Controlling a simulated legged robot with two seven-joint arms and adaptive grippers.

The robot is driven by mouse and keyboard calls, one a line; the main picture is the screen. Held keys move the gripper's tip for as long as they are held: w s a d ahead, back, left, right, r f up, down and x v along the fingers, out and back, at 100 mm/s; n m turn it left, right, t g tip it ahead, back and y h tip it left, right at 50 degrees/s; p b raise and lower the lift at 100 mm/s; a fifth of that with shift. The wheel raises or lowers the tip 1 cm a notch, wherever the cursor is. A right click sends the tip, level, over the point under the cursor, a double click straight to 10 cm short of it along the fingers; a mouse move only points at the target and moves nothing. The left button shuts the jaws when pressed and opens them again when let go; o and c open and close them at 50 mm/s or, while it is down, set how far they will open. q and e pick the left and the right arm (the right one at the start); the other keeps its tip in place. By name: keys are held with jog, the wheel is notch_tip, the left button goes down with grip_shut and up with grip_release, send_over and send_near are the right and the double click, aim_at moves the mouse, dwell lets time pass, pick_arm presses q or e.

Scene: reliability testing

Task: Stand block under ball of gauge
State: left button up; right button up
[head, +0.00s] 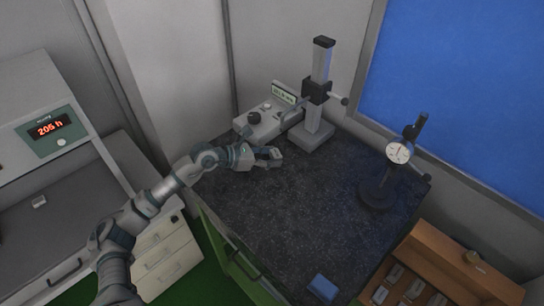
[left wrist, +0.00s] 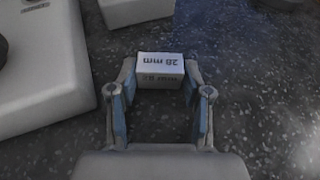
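A small white block (left wrist: 160,66) marked "28 mm" sits between the fingertips of my left gripper (left wrist: 158,75) in the left wrist view. Both fingertips appear to touch its sides. In the head view my left gripper (head: 268,157) is low over the dark granite plate, in front of the gauge. My right gripper is not in view.
A grey display unit (head: 262,119) stands left of the gauge. A dial indicator on a stand (head: 398,153) is at the right of the granite plate (head: 290,215). A wooden case (head: 440,270) is at the lower right. The plate's middle is clear.

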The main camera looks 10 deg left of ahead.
pick_arm(q)
jog(key=shift+o, duration=0.7)
jog(key=shift+d+f, duration=0.1)
jog(key=shift+f, duration=0.2)
jog(key=shift+d, duration=1.05)
jog(key=shift+r, duration=0.1)
jog(key=shift+a+r, duration=0.1)
jog(key=shift+r, duration=0.1)
jog(key=shift+w+a+r+p, duration=0.1)
jog(key=shift+a+r+p, duration=0.1)
jog(key=shift+r+p, duration=0.2)
jog(key=shift+s+a+r, duration=0.15)
jog(key=shift+s+a, duration=0.1)
jog(key=shift+a, duration=0.5)
jog(key=b+v, duration=0.2)
jog(key=v, duration=0.8)
jog(key=shift+d+r, duration=0.15)
jog(key=shift+s+r, duration=0.2)
jog(key=shift+r, duration=0.05)
jog(key=shift+a, duration=0.25)
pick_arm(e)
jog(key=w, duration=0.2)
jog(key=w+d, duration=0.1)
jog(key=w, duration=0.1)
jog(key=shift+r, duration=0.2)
pick_arm(q)
jog(key=shift+a, duration=0.2)
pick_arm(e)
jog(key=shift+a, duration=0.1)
